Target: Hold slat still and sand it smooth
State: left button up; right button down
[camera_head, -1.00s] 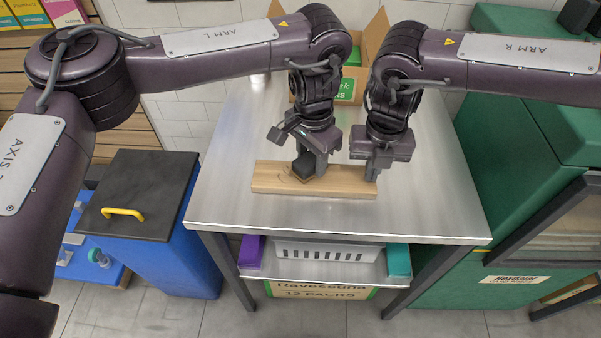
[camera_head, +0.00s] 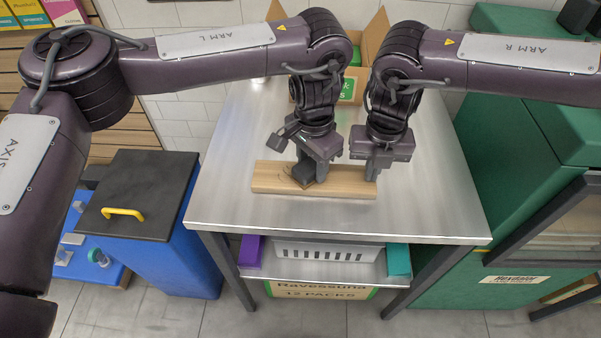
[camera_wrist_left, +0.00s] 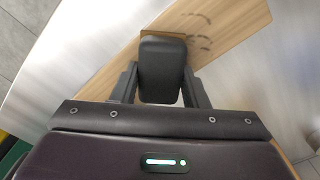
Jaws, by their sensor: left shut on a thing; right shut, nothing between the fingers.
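The slat (camera_head: 345,186) is a pale wooden board lying flat across the steel table. It also shows in the left wrist view (camera_wrist_left: 235,27), with dark curved marks on its face near the block. My left gripper (camera_head: 313,173) is shut on a black sanding block (camera_wrist_left: 161,68) with a brown lower edge. The block is down at the slat's face, left of its middle. My right gripper (camera_head: 371,174) is shut and empty, with its fingertips down at the slat's right end. Whether they press on it cannot be told.
The steel table (camera_head: 420,215) is bare in front of the slat and to both sides. An open cardboard box (camera_head: 346,92) stands at the back. A blue bin (camera_head: 185,262) with a black lid is at left; a green cabinet (camera_head: 500,180) is at right.

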pick_arm(q)
jog(key=shift+w+f, duration=0.2)
jog(key=shift+w, duration=0.45)
jog(key=shift+s+r, duration=0.2)
jog(key=shift+s, duration=1.2)
jog(key=shift+w+f, duration=0.15)
jog(key=shift+w, duration=0.75)
jog(key=shift+w+a, duration=0.1)
jog(key=shift+w, duration=0.45)
jog(key=shift+s, duration=1.5)
jog(key=shift+w, duration=1.05)
jog(key=shift+w, duration=0.1)
